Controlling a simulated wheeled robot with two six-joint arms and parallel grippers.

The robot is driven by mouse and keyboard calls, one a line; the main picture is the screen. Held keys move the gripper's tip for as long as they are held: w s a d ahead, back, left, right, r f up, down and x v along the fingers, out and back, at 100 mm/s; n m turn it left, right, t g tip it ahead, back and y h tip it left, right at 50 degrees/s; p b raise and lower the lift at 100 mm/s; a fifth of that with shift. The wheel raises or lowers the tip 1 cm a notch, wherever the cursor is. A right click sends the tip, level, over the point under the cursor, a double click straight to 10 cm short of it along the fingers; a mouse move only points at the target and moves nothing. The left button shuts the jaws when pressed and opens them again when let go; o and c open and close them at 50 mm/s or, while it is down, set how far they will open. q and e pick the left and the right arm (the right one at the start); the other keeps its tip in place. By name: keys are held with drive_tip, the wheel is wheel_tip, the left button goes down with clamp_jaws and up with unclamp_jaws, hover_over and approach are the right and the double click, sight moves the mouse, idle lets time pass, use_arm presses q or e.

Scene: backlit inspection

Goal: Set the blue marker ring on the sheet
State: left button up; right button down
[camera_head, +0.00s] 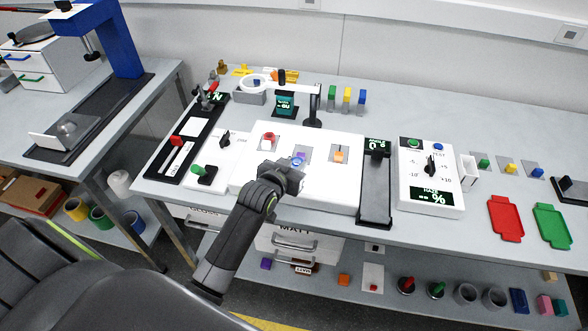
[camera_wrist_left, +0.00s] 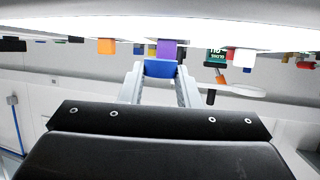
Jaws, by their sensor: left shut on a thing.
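My left gripper (camera_head: 296,166) is over the middle of the white lit panel (camera_head: 327,196), which looks like the sheet. It is shut on a small blue thing (camera_head: 298,160), apparently the blue marker ring. In the left wrist view the blue piece (camera_wrist_left: 160,68) sits between the two fingertips; its ring shape cannot be made out. A purple block (camera_wrist_left: 167,48) shows just behind it, and I cannot tell whether they touch. The gripper hides part of the panel under it. My right gripper is not in view.
A red-topped piece (camera_head: 268,140) and an orange block (camera_head: 339,156) stand on the panel either side of the gripper. A dark slide device (camera_head: 375,190) and a white dial box (camera_head: 430,178) stand to the right. The panel's front right part is clear.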

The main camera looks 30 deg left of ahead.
use_arm(q)
drive_tip(key=shift+f, duration=1.25)
drive_tip(key=shift+f, duration=0.2)
drive_tip(key=o, duration=0.9)
drive_tip(key=shift+o, duration=0.2)
drive_tip(key=shift+r, duration=0.1)
